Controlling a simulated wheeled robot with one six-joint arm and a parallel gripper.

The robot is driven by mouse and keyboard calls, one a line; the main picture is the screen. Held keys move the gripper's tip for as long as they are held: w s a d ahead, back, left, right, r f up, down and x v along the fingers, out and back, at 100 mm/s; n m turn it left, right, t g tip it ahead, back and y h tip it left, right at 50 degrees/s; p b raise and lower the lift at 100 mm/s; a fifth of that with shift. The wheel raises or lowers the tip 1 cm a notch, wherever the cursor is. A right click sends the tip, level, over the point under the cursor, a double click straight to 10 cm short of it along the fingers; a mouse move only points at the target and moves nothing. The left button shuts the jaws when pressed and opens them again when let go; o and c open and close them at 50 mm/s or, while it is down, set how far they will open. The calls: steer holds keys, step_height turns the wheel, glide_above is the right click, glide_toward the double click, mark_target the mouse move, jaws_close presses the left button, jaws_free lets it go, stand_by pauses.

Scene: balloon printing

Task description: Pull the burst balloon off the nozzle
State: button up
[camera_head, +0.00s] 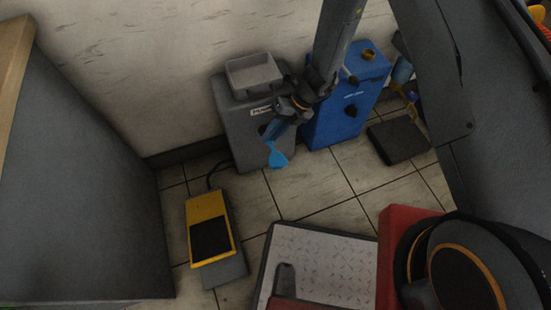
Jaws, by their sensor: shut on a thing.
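The burst balloon (277,157) is a limp, light blue scrap. It hangs below my gripper (273,136), which is shut on its upper end. Both show in front of the grey box, left of the blue machine (345,108). A brass fitting (368,55), which looks like the nozzle, stands bare on top of the blue machine. The balloon is apart from this fitting, lower and to its left. The jaws are small and dark here, so the exact grip is hard to see.
A grey box (235,130) with an open tray (252,73) on top stands behind my gripper. A yellow and black pedal (208,228) lies on the tiled floor. A dark pad (398,141) lies at the right. A large grey cabinet (75,190) fills the left.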

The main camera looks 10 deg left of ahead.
steer(key=shift+s+d, duration=0.1)
steer(key=shift+s, duration=0.1)
stand_by(0.4)
steer(key=shift+s+d+p, duration=0.25)
steer(key=shift+s+p, duration=0.15)
steer(key=shift+p, duration=0.1)
step_height(320, 180, up, 17)
steer(key=p, duration=1.2)
steer(key=shift+p, duration=0.35)
